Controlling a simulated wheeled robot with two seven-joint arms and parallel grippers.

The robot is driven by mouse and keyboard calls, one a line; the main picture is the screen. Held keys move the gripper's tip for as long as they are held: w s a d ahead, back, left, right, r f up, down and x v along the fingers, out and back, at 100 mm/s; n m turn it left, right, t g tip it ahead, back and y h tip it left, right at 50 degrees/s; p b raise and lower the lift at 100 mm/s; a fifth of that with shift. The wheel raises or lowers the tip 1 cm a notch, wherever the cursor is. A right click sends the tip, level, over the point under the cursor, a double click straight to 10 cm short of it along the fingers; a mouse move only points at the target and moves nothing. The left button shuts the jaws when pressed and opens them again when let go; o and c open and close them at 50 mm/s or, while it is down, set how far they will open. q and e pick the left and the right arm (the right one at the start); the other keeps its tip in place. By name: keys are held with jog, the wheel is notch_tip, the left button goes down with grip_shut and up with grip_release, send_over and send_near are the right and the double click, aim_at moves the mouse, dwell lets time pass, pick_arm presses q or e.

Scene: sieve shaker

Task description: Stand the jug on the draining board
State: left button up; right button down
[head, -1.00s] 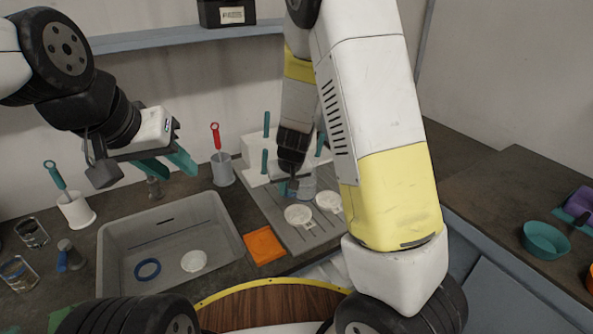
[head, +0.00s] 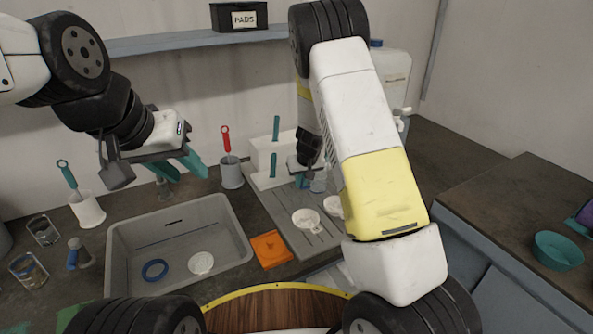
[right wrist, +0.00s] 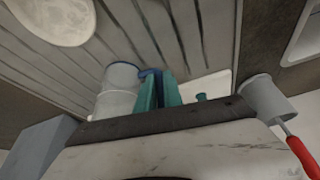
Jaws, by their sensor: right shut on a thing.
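The jug (right wrist: 118,90) is a pale, clear cylinder with a blue handle. In the right wrist view the teal fingers of my right gripper (right wrist: 159,80) are shut on the handle. The jug is at the grey, grooved draining board (head: 284,220). I cannot tell whether its base touches the board. In the head view only a little of the jug (head: 319,182) shows, since my right arm covers that area. My left gripper (head: 188,165) is open and empty above the back of the sink.
The grey sink (head: 128,222) holds a blue ring and a white disc. Two white round strainers (head: 306,220) lie on the board's front part. A white block with teal handles (head: 262,155) and a grey cup with a red brush (head: 231,175) stand behind.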

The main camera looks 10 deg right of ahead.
jog(key=c, duration=1.5)
grip_release()
jog(key=shift+f, duration=0.1)
jog(key=shift+s+r, duration=0.1)
jog(key=shift+r, duration=0.4)
jog(key=s+d+r+m+y, duration=0.1)
jog(key=s+r+y, duration=0.1)
jog(key=s+r, duration=0.95)
jog(key=s+d+r+y, duration=0.1)
jog(key=s+r, duration=0.8)
jog(key=r, duration=0.5)
jog(key=shift+m+t+h, duration=0.3)
jog(key=shift+t+h, duration=0.5)
jog(key=s+r, duration=0.1)
jog(key=s, duration=0.4)
jog(key=s+d+r, duration=0.1)
jog(key=s, duration=0.4)
jog(key=s+d+r, duration=0.1)
jog(key=s+r, duration=0.1)
jog(key=s, duration=0.2)
jog(key=shift+s+d, duration=0.25)
jog(key=shift+s, duration=0.15)
